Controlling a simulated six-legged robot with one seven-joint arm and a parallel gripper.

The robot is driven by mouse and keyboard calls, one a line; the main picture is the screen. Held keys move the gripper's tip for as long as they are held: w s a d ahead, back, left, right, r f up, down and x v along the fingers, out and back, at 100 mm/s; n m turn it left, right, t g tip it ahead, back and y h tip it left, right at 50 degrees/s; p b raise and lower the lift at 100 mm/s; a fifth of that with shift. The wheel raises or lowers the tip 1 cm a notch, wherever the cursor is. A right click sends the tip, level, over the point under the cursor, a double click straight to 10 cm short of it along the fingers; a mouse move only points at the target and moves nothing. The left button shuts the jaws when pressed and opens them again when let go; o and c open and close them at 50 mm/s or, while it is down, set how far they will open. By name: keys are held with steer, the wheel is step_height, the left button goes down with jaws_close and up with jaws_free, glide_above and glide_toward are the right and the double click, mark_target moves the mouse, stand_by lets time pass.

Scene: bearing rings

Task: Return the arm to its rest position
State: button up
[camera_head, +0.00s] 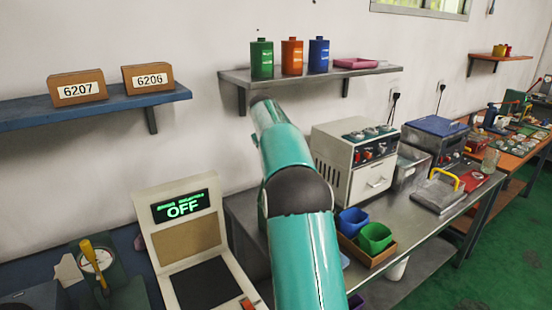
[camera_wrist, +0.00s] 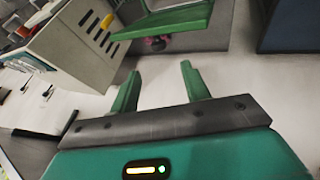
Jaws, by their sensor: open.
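My teal arm (camera_head: 300,200) reaches up from the bottom middle of the head view, in front of the workbench. Its far end is near the left end of the grey shelf, and the fingers do not show there. In the wrist view my gripper (camera_wrist: 160,70) has two green fingers spread well apart. Nothing is between them. A pale wall or surface lies behind the fingers.
A cream stand reading OFF (camera_head: 177,240) is left of my arm. A cream control box (camera_head: 340,165) and blue and green bins (camera_head: 375,237) are right of it. Bottles (camera_head: 291,57) stand on the grey shelf (camera_head: 235,78). Boxes 6207 (camera_head: 77,87) and 6206 (camera_head: 147,78) sit on the blue shelf (camera_head: 30,116).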

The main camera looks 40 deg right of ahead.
steer(key=shift+s+a+r, duration=0.1)
steer(key=shift+s+r, duration=0.05)
steer(key=shift+r, duration=0.15)
steer(key=shift+a, duration=0.1)
